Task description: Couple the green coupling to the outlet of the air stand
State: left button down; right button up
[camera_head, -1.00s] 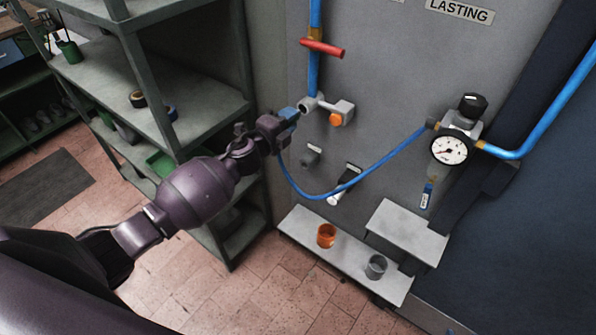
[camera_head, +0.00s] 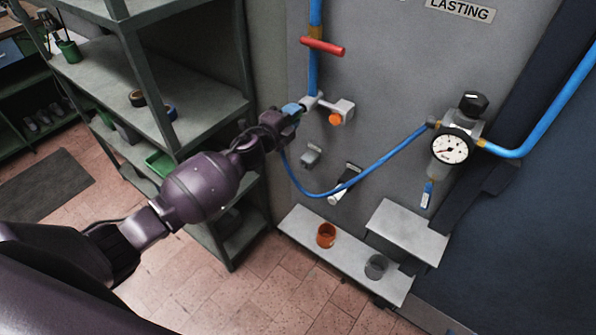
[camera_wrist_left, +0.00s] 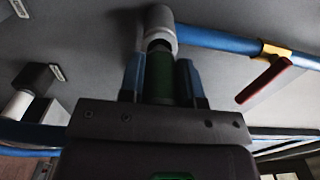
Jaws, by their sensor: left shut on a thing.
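The green coupling (camera_wrist_left: 159,77) is between the blue fingers of my left gripper (camera_wrist_left: 161,84) in the left wrist view. The gripper is shut on it. The air stand's outlet (camera_wrist_left: 157,27) is a pale grey cylinder straight in front of the coupling, and its dark mouth faces it. I cannot tell whether the two touch. In the head view my left gripper (camera_head: 294,109) is just left of the outlet (camera_head: 311,102) on the wall panel. The gripper hides the coupling there. My right gripper is not in view.
A blue hose (camera_head: 374,172) hangs in a loop from the gauge (camera_head: 451,147) to my gripper. A red-handled valve (camera_head: 322,46) is above the outlet. A grey shelf (camera_head: 205,108) stands close on the left. A ledge below holds an orange cup (camera_head: 326,235) and a grey cup (camera_head: 375,266).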

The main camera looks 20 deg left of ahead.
pick_arm(q)
jog(key=shift+w+d, duration=0.25)
jog(key=shift+w, duration=0.45)
jog(key=c, duration=0.7)
grip_release()
jog(key=shift+r, duration=0.1)
jog(key=shift+c, duration=0.2)
jog(key=v, duration=1)
jog(key=shift+s+b, duration=0.4)
jog(key=shift+b, duration=0.05)
jog(key=shift+a, duration=0.2)
